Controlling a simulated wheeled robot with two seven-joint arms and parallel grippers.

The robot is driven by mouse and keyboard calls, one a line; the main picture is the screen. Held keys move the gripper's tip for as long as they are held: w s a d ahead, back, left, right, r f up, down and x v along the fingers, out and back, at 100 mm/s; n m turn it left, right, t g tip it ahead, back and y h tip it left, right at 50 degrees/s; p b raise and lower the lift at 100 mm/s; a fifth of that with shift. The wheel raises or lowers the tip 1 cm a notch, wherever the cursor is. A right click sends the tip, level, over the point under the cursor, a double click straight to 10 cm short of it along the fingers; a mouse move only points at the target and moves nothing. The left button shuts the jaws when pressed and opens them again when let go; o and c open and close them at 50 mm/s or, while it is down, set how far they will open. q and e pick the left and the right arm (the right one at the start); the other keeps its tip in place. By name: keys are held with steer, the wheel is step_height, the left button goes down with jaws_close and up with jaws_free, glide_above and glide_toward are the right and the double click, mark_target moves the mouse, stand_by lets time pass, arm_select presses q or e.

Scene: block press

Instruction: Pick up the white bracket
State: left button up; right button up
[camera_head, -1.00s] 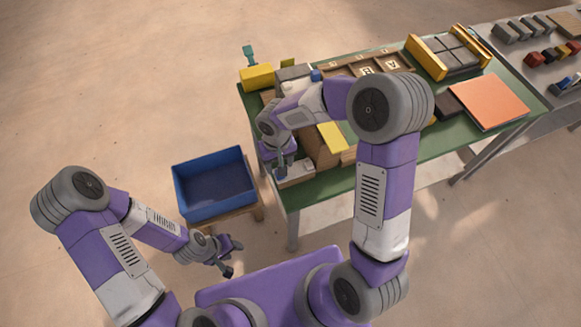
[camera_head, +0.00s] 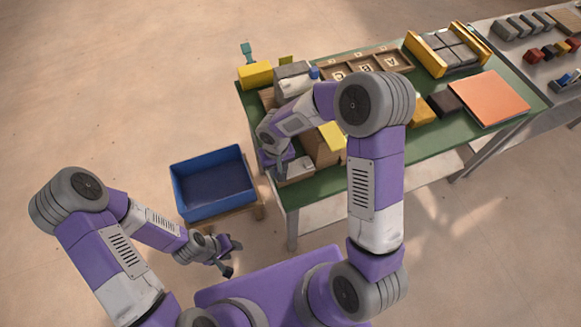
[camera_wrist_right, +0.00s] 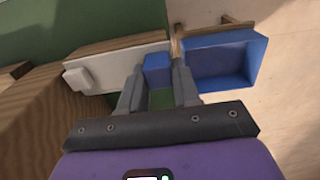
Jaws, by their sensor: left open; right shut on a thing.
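The white bracket (camera_wrist_right: 105,68) spans the upper left of the right wrist view, with a small knob at its left end. A blue block-like end (camera_wrist_right: 157,68) shows at its right. In the head view the bracket (camera_head: 298,169) lies at the near left corner of the green table. My right gripper (camera_wrist_right: 158,76) has its fingers on either side of the blue end and is shut on it; it looks like part of the bracket. In the head view that gripper (camera_head: 280,170) is partly hidden by its wrist. My left gripper (camera_head: 234,258) is open and empty, off the table.
A blue bin (camera_head: 213,185) stands on a low wooden stand left of the table. A brown box (camera_head: 320,148) stands close to my right gripper. A lettered wooden tray (camera_head: 395,88), a yellow block (camera_head: 255,75) and an orange panel (camera_head: 488,98) lie farther back.

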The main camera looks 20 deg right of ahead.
steer(key=shift+r, duration=0.1)
step_height(320, 180, up, 18)
steer(key=p, duration=0.3)
stand_by(0.5)
